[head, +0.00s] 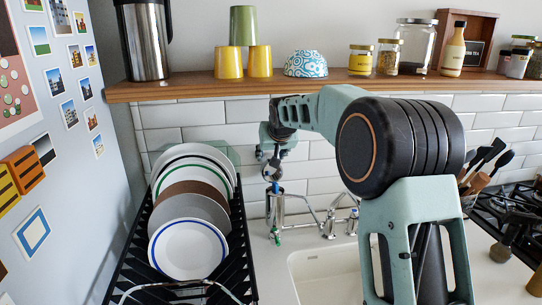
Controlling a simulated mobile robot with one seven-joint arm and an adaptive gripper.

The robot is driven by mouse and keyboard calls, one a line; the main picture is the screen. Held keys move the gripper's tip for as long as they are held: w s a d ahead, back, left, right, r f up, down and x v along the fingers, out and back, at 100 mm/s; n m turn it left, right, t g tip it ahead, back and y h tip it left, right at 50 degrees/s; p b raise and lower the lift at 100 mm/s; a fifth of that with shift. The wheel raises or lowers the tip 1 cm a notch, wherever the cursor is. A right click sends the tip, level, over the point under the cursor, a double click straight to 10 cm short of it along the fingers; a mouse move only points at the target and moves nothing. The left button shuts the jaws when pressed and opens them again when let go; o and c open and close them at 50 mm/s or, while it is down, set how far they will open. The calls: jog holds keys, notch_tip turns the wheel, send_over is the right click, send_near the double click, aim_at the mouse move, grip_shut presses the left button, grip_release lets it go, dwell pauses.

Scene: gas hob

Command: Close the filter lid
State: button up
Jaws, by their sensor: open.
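A small metallic cylinder, which looks like the filter (277,208), stands behind the sink beside the taps. A small blue part (275,187) shows at its top, and a small green piece (275,236) hangs below it. The lid is too small and too covered by my gripper to tell how far it is open. My gripper (271,174) is just above the filter, pointing down. It is open, with nothing visible in it. I cannot tell whether it touches the filter or the blue part.
A black dish rack (126,262) with several plates stands left of the filter. Metal taps (329,224) and a white sink (318,270) are to the right. A wooden shelf (200,90) with cups and jars runs above. A gas hob (513,237) is at far right.

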jog(key=shift+w+a+f, duration=0.1)
jog(key=shift+w+f, duration=0.25)
jog(key=c, duration=1)
jog(key=shift+s+f, duration=0.1)
grip_shut()
